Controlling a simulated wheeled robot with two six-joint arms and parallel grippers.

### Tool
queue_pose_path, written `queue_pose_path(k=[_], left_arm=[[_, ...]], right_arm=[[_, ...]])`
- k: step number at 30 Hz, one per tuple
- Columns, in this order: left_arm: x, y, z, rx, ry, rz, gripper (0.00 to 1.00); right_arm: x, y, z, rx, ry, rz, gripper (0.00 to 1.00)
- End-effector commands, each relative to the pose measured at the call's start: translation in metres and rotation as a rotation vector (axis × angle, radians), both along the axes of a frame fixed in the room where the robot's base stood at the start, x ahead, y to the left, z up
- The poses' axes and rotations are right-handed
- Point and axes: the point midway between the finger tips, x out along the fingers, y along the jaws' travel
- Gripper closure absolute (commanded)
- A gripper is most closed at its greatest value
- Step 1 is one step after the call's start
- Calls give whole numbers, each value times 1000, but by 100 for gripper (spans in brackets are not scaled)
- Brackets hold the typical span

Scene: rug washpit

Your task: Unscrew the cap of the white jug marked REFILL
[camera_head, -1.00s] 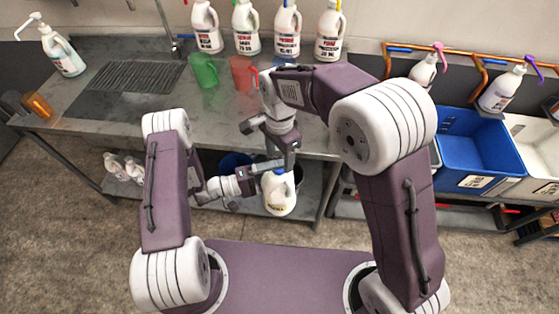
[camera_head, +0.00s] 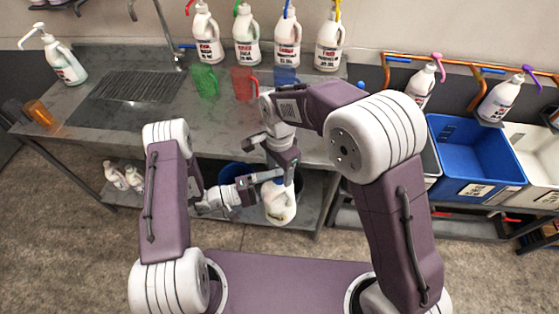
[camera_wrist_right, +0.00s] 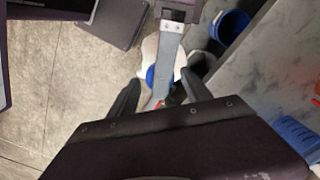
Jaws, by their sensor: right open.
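The white jug (camera_head: 281,207) stands below the sink counter's front edge. Its REFILL marking cannot be read. In the right wrist view its white body (camera_wrist_right: 149,45) and blue cap (camera_wrist_right: 151,76) show, partly behind a grey finger bar of my left gripper. My right gripper (camera_head: 281,176) points down over the jug's top and hides most of the cap in the head view. In the right wrist view my right gripper (camera_wrist_right: 160,92) is open, its fingers apart on either side of the cap. My left gripper (camera_head: 262,184) reaches in from the left at the jug; its grip is hidden.
A dark blue bucket (camera_head: 235,172) stands behind the jug, on the lower shelf. Green (camera_head: 205,81) and red (camera_head: 243,83) jugs and several white bottles stand on the counter (camera_head: 150,118). A blue bin (camera_head: 473,150) is at the right.

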Motion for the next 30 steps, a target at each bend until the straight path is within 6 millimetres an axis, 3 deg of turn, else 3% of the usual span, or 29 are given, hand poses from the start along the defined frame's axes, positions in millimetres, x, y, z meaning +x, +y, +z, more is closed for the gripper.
queue_pose_path(k=[11,17,18,19,21,30], left_arm=[[0,0,1,-2,-2,0,100],[0,0,1,-2,-2,0,100],[0,0,1,-2,-2,0,100],[0,0,1,-2,-2,0,100],[0,0,1,-2,-2,0,100],[0,0,1,-2,-2,0,100]], right_arm=[[0,0,-10,0,0,0,43],[0,0,-10,0,0,0,98],[0,0,-10,0,0,0,100],[0,0,-10,0,0,0,52],[0,0,-10,0,0,0,39],[0,0,-7,1,-1,0,39]])
